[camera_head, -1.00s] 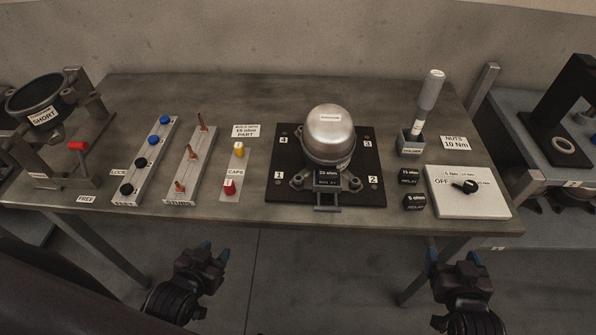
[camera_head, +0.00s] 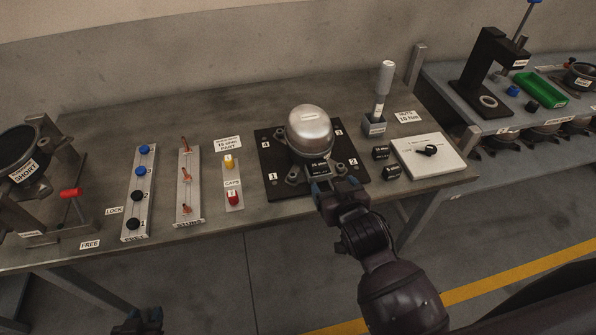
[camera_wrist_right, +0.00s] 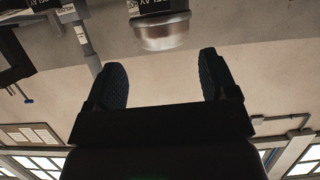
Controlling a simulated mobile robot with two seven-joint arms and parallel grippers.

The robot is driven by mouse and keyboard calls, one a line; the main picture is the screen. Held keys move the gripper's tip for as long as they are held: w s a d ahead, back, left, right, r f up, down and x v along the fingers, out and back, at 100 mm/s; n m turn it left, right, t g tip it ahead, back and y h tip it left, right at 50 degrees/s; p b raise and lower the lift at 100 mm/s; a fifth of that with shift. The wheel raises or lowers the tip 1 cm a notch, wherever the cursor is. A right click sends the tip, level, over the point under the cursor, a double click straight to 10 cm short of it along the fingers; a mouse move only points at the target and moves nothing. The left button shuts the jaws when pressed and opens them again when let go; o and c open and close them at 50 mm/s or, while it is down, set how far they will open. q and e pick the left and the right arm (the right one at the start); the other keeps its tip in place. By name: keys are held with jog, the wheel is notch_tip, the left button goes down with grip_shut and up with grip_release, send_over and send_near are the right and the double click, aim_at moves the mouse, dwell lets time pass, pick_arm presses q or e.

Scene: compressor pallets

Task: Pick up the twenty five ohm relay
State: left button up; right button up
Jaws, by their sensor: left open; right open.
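The dark relay (camera_head: 318,167), whose small label appears to read 25 ohm, sits at the front of the silver compressor (camera_head: 311,130) on the black pallet (camera_head: 268,152). My right gripper (camera_head: 336,190) is open just in front of the relay, partly covering the pallet's front edge. In the right wrist view its open fingers (camera_wrist_right: 160,75) have nothing between them. There the compressor dome (camera_wrist_right: 162,36) appears upside down, with the labelled relay (camera_wrist_right: 150,6) cut off at the top edge. My left gripper (camera_head: 138,318) is open and empty, low at the bottom, away from the table.
Two other black relays (camera_head: 381,152) (camera_head: 391,172) lie right of the pallet, beside the white switch panel (camera_head: 428,156). A nut driver stands in its holder (camera_head: 374,125). Caps (camera_head: 233,197), stubs (camera_head: 186,180) and a strip of blue and black parts (camera_head: 141,190) stand left.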

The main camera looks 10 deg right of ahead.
aim_at(320, 167)
jog(key=shift+d+f+p+x, duration=0.1)
jog(key=shift+f+p+x, duration=0.05)
jog(key=shift+x, duration=1.65)
jog(key=shift+d+f+p+x, duration=0.1)
jog(key=shift+x, duration=1.75)
jog(key=shift+d+f+p+x, duration=0.1)
jog(key=shift+f+p+x, duration=0.05)
jog(key=shift+x, duration=1.65)
jog(key=shift+s, duration=0.15)
jog(key=shift+c, duration=0.4)
jog(key=c, duration=0.9)
